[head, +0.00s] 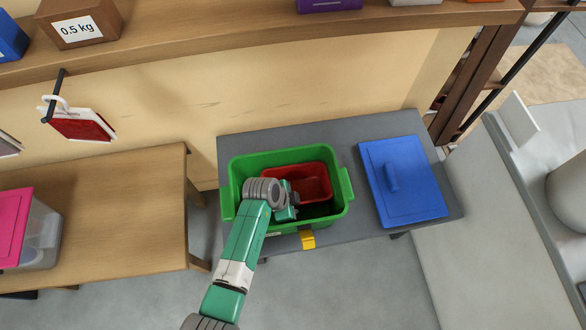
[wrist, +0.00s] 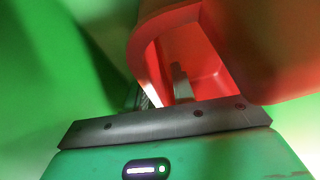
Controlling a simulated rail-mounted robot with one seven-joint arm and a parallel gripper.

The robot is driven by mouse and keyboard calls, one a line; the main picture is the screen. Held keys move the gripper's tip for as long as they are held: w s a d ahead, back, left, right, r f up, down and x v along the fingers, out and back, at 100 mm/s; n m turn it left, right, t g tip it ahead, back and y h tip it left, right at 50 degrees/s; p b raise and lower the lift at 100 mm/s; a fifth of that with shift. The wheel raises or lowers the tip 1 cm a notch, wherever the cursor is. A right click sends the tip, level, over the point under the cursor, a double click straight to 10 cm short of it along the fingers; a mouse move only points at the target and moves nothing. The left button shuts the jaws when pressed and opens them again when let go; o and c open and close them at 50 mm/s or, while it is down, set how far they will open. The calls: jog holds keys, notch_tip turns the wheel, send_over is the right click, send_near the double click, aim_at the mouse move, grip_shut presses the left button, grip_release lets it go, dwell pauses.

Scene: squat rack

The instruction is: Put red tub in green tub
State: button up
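The green tub (head: 240,161) stands open and upright on the grey table. The red tub (head: 309,180) is inside its walls, toward the back right. My gripper (head: 289,206) reaches down into the green tub at the red tub's left side. In the wrist view, the red tub (wrist: 258,45) fills the upper right, and one finger shows inside it. The other finger is partly hidden outside its wall, so my gripper (wrist: 160,92) looks shut on that wall. Whether the red tub's base touches the green tub's floor is hidden.
A blue lid (head: 415,185) lies on the grey table (head: 295,130), right of the green tub. A yellow latch (head: 307,240) shows at the green tub's front. A wooden table (head: 110,205) stands at left with a pink-lidded box (head: 22,225). A wooden shelf (head: 230,40) runs along the back.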

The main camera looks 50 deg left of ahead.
jog(key=p+v, duration=0.5)
jog(key=v, duration=0.7)
jog(key=shift+p, duration=0.35)
jog(key=shift+r, duration=0.2)
jog(key=w+d+r+n+t+y, duration=0.1)
jog(key=w+r+t+y, duration=0.15)
jog(key=w+r, duration=0.75)
jog(key=w+d+r+t+y, duration=0.1)
jog(key=w+d+r+t, duration=0.15)
jog(key=w+r, duration=0.7)
jog(key=d+r+n+t, duration=0.1)
jog(key=d+r+t, duration=0.25)
jog(key=r, duration=0.75)
jog(key=d+r+n+t, duration=0.15)
jog(key=d+r, duration=0.35)
jog(key=r, duration=0.6)
jog(key=s+d+r+n+t, duration=0.1)
jog(key=s+d+r+t, duration=0.2)
jog(key=r, duration=0.6)
jog(key=s+d+r+t+h, duration=0.1)
jog(key=s+d+r+t, duration=0.3)
jog(key=r, duration=0.6)
jog(key=s+d+r+n+t+h, duration=0.1)
jog(key=s+d+r+t, duration=0.2)
jog(key=s+d+r, duration=0.3)
notch_tip(320, 180, up, 4)
jog(key=d, duration=0.2)
jog(key=shift+s+d+n+t, duration=0.3)
jog(key=shift+d+n, duration=0.05)
